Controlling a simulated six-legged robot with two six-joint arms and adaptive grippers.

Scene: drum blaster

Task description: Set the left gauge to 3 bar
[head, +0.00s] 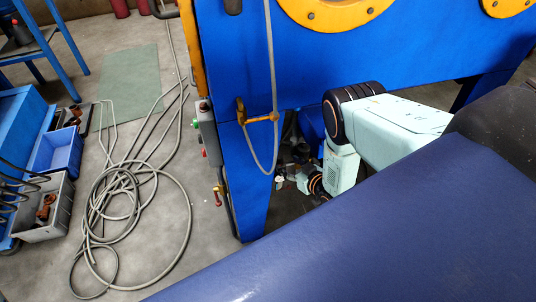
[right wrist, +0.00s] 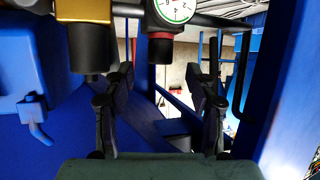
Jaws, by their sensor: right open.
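A second black knob (right wrist: 92,50) sits under a gold body (right wrist: 88,18) further left. I cannot tell which gauge is the left one. My right gripper (right wrist: 159,74) is open and empty, its fingers pointing towards the gauge side, apart from the knobs. In the head view it (head: 292,182) is small and partly hidden beside the blue cabinet. My left gripper is out of view.
The blue cabinet (head: 330,60) stands close to my right arm, with a hanging hose (head: 273,80) and brass valve (head: 260,118). Coiled hoses (head: 130,200) lie on the floor. Bins (head: 45,208) stand at left. A blue wall (right wrist: 285,80) is close on the right.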

